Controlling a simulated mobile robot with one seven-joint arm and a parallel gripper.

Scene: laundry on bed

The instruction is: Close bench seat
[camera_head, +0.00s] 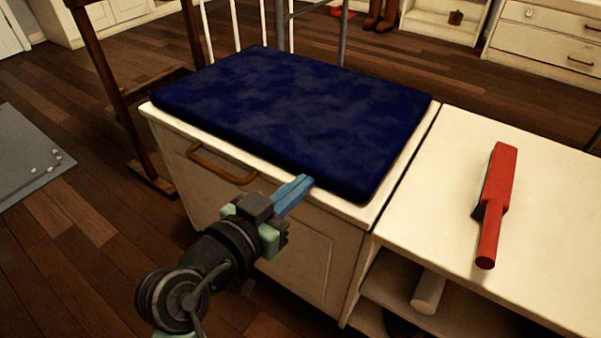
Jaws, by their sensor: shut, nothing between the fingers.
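The bench (312,250) is a white box with a dark blue cushion (290,115) on its seat. The seat lies flat on the box and looks closed, with no gap that I can make out. A curved brown handle (218,165) is on the front face, near the top left. My gripper (306,181) is shut and empty. Its blue fingers point up and right at the front edge of the seat, right of the handle. I cannot tell whether the fingertips touch the cushion edge. My arm hides part of the bench front.
A white shelf unit (440,230) adjoins the bench on the right, with a red object (494,200) on top. A brown wooden frame (110,75) stands at the left. Wood floor (75,215) is clear at front left, beside a grey mat (25,150).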

